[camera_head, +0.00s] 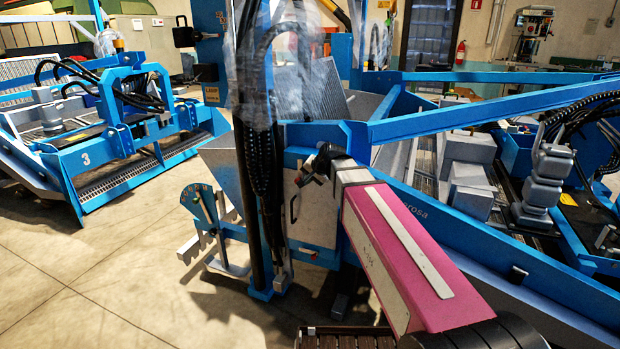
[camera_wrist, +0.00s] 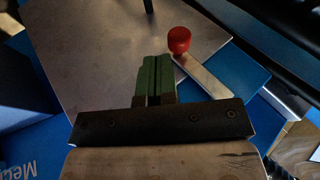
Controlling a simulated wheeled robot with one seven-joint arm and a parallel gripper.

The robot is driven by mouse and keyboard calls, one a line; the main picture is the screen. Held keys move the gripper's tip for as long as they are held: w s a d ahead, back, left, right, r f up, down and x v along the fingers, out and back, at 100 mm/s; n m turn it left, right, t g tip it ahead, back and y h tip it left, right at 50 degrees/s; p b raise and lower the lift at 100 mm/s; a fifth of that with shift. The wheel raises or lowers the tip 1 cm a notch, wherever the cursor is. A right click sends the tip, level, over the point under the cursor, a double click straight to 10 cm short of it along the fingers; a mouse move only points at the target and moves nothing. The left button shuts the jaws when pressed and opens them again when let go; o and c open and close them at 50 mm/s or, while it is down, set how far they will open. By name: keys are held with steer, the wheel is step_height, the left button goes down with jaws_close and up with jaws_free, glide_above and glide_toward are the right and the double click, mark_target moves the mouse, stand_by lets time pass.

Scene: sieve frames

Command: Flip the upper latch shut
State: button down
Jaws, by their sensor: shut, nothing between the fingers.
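A latch with a red knob (camera_wrist: 179,40) and a flat pale metal bar (camera_wrist: 204,75) shows in the wrist view, right of centre. The bar slants from the knob down to the right, near the edge of a grey metal plate (camera_wrist: 95,50) and a blue frame (camera_wrist: 243,68). My gripper (camera_wrist: 153,62) has green fingers that are together and empty. In the picture its tips are just left of the knob; a gap in depth cannot be judged. In the head view my gripper (camera_head: 318,164) is beside a pale panel (camera_head: 318,222) on the blue machine; the latch is too small to make out.
A blue post with black hoses (camera_head: 262,160) stands left of my gripper. A blue beam (camera_head: 470,108) runs out to the right. A dial plate (camera_head: 199,205) is lower left. Another blue machine (camera_head: 110,140) stands far left, with bare floor (camera_head: 90,290) in front.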

steer(key=shift+w+a+f, duration=0.15)
steer(key=shift+a+f, duration=0.2)
stand_by(0.3)
stand_by(0.4)
steer(key=s+d+r, duration=0.6)
steer(key=s+d, duration=0.1)
steer(key=d, duration=0.3)
steer(key=s+d+f+n+g+h, duration=0.1)
steer(key=s+d+f, duration=0.3)
steer(key=f, duration=0.5)
steer(key=s+d+f+n+g+h, duration=0.1)
steer(key=s+d+f+g+h, duration=0.2)
steer(key=f, duration=0.6)
steer(key=s+d+f+n+g+h, duration=0.1)
steer(key=s+d+f+n+g, duration=0.1)
steer(key=s+d+f, duration=0.4)
step_height(320, 180, down, 4)
steer(key=shift+d+f+h, duration=0.1)
steer(key=shift+d+h, duration=0.3)
steer(key=shift+d, duration=0.45)
steer(key=shift+a, duration=0.1)
